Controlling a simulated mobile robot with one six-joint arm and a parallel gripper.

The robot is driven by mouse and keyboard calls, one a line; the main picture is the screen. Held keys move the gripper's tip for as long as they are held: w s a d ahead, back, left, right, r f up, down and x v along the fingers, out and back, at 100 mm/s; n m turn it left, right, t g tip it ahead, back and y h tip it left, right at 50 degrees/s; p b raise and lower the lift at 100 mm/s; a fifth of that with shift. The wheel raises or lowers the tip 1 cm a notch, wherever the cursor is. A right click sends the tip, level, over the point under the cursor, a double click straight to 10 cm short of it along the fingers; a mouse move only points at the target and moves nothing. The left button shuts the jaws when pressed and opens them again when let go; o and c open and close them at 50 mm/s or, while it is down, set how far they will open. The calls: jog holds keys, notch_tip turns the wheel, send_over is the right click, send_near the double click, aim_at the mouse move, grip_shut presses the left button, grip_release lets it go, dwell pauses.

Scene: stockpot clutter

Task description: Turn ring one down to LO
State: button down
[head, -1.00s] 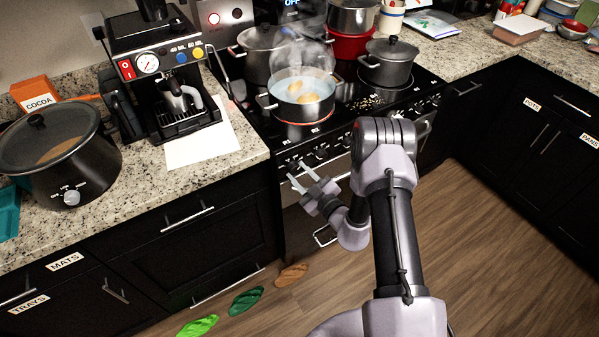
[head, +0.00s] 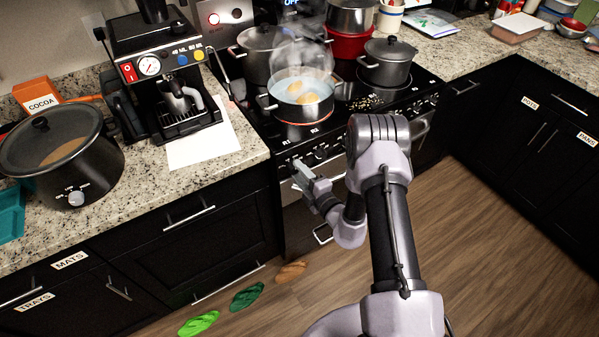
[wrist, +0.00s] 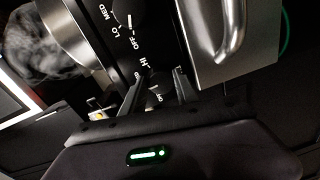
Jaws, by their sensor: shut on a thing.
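The stove front carries a row of dark knobs under labels R1 and R2. My gripper (head: 299,172) is at the left end of this row, at the knob below the R1 label. In the wrist view my gripper (wrist: 158,90) has a finger on each side of a dark knob (wrist: 157,91) and is shut on it. Its pointer is hidden, and its setting is unclear; HI shows beside it. A neighbouring knob (wrist: 127,14) has MED, LO and OFF marks around it. A steaming pot (head: 302,107) with eggs sits on a red-glowing ring.
Other pots (head: 386,62) stand on the stove top. A steel oven handle (wrist: 212,35) is close beside my gripper. A coffee machine (head: 160,75) and a slow cooker (head: 62,160) stand on the left counter.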

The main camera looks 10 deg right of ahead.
jog(key=shift+n, duration=1.6)
jog(key=c, duration=0.9)
grip_release()
jog(key=shift+r, duration=0.1)
jog(key=p+v, duration=0.3)
jog(key=v, duration=1.4)
jog(key=shift+s+a, duration=0.1)
jog(key=shift+s, duration=0.15)
